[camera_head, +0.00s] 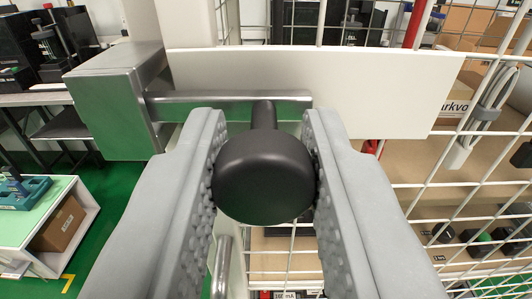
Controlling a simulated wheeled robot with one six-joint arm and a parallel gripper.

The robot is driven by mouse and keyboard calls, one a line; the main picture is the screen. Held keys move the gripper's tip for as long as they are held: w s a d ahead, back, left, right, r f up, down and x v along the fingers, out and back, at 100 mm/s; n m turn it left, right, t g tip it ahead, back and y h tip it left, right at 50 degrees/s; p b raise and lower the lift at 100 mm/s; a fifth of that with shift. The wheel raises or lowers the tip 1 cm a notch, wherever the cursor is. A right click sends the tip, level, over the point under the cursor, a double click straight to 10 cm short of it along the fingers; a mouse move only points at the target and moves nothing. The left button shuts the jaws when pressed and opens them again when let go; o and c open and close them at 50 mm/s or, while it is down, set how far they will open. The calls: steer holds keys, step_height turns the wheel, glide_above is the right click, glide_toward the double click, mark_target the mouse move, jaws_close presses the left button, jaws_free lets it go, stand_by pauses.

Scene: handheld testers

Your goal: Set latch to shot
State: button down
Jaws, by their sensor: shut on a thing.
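The latch has a metal bar (215,104) lying horizontally across a white plate (400,95). The bar's left end reaches a square metal block (112,100) at the left. A black round knob (265,178) stands out from the bar toward me on a short black stem. My gripper (265,172) is shut on the knob, with one grey padded finger on each side of it. The knob hides part of the bar and what lies directly behind it. Whether the bar enters the block's inside cannot be told.
A white wire mesh (450,190) stands behind and right of the plate, with shelves and boxes beyond it. A white post (180,25) rises behind the block. At the lower left are a green floor (118,190) and a small white cart (85,220) holding a cardboard box.

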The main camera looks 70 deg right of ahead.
steer(key=shift+w+a, duration=0.1)
steer(key=shift+w, duration=0.15)
steer(key=c, duration=1.2)
jaws_free()
steer(key=shift+w, duration=0.1)
steer(key=v, duration=1.7)
steer(key=shift+a, duration=0.25)
